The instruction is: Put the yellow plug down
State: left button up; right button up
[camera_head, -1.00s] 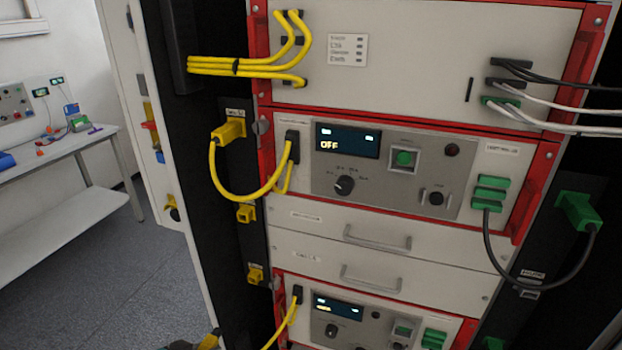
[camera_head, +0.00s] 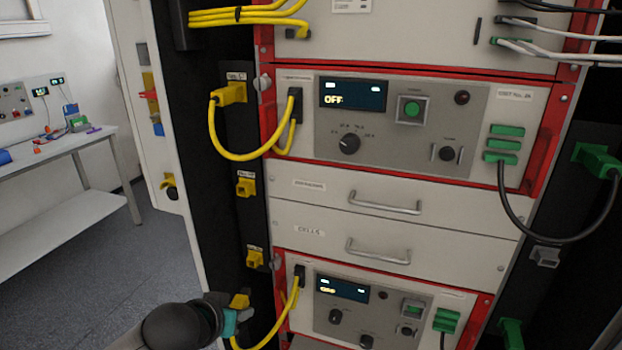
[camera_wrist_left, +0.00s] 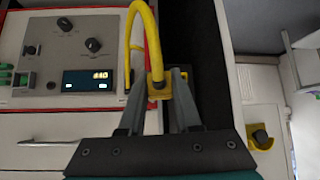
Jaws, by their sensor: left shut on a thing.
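My left gripper (camera_head: 236,312) is low in the head view, at the left side of the rack beside the lower unit. It is shut on a yellow plug (camera_head: 240,300). In the left wrist view the yellow plug (camera_wrist_left: 158,88) sits between the two fingers of the left gripper (camera_wrist_left: 160,95). A yellow cable (camera_head: 287,318) runs from the plug side to a black connector (camera_head: 299,275) on the lower unit. The fingers hide part of the plug, and I cannot tell whether it touches the black side strip. My right gripper is not in view.
Another yellow plug (camera_head: 231,93) is in the side strip higher up, with its cable looped to the upper unit. Yellow sockets (camera_head: 246,185) (camera_head: 255,259) show below it. Green plugs (camera_head: 597,160) are at the right. A white table (camera_head: 75,145) stands at the far left.

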pick_arm(q)
jog(key=s+a+r+n+y+b, duration=0.1)
jog(key=s+r+n+y+b, duration=0.1)
jog(key=s+r+b, duration=0.3)
jog(key=shift+s+r+b, duration=0.4)
jog(key=shift+s+b, duration=0.65)
jog(key=shift+b, duration=0.3)
